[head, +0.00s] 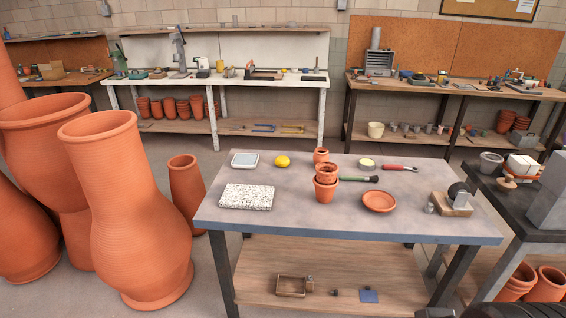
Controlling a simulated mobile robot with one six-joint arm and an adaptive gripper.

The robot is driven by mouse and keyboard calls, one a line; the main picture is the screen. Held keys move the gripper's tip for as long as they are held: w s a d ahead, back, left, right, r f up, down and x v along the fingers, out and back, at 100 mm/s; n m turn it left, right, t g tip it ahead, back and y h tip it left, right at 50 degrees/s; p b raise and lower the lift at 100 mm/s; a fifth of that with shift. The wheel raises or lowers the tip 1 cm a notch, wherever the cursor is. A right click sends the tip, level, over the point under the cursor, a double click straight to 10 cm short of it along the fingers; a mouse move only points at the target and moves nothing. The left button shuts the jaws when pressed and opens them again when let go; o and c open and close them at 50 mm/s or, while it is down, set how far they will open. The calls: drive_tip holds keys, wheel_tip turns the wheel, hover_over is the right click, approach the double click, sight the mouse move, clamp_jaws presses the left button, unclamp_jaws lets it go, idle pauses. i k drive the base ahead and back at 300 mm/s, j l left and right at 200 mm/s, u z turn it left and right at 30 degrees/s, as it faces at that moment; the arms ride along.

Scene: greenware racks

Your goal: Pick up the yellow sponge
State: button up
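A small rounded bright yellow object (282,161) lies on the grey top of the middle table (280,225), towards its back edge. It looks like a sponge or a lemon; I cannot tell which. A pale yellow round piece (367,163) lies further right, near the back edge, and it could also be a sponge. My gripper cannot be made out in the head view. Nothing is seen touching either yellow object.
A white tray (245,159) stands left of the yellow object, and a speckled slab (246,197) lies in front. Stacked terracotta pots (326,188), a green-handled brush (359,179), a red-handled tool (400,168) and a terracotta saucer (379,201) are to the right. Large vases (135,215) stand left.

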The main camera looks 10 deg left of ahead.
sight(282, 162)
drive_tip(key=i+j+z, duration=0.4)
drive_tip(key=i+j, duration=0.3)
drive_tip(key=i+j+z, duration=0.45)
drive_tip(key=j, duration=0.4)
drive_tip(key=i+j+z, duration=0.2)
drive_tip(key=i+j, duration=0.15)
drive_tip(key=j, duration=0.15)
